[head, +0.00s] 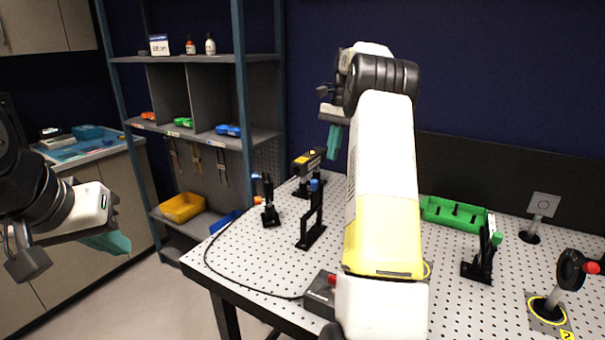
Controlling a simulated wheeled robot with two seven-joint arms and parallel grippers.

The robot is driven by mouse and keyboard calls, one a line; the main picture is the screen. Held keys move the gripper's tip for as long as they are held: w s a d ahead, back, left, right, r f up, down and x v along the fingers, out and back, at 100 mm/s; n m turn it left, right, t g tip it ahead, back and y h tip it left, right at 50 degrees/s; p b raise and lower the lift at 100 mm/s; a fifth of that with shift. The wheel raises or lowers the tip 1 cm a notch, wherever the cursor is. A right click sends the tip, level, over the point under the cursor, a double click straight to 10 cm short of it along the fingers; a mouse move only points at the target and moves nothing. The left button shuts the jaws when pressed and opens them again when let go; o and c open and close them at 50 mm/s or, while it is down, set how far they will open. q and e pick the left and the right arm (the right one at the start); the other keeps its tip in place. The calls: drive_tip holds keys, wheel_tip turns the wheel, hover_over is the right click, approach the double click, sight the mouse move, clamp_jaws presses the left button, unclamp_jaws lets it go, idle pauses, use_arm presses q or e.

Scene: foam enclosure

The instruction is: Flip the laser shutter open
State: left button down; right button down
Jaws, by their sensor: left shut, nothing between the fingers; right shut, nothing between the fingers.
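A black laser housing (308,163) with a yellow label stands at the back left of the perforated optics table. In front of it stands a tall black mount (312,222) with a blue knob on top. My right gripper (334,142) is shut, teal fingers pointing down, just right of the laser housing in the picture and apparently above the table. My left gripper (112,243) is shut and empty, off the table at the left.
My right arm hides the table's middle. A control box (321,293) with a red button sits at the front edge, with a black cable running left. A green tray (452,212) and several optic mounts (484,255) stand on the right. A shelf rack (245,100) stands behind left.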

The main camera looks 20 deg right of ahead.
sight(319, 188)
drive_tip(key=a+f, duration=0.1)
drive_tip(key=s+a+f, duration=0.1)
drive_tip(key=f, duration=0.1)
drive_tip(key=s+a+f, duration=0.1)
drive_tip(key=a+f, duration=0.1)
drive_tip(key=shift+s+f, duration=0.2)
drive_tip(key=shift+s+a, duration=0.2)
drive_tip(key=shift+a, duration=0.1)
drive_tip(key=shift+s+a, duration=0.2)
drive_tip(key=shift+a, duration=0.15)
drive_tip(key=s+a, duration=0.3)
drive_tip(key=shift+a, duration=0.1)
drive_tip(key=shift+f, duration=0.1)
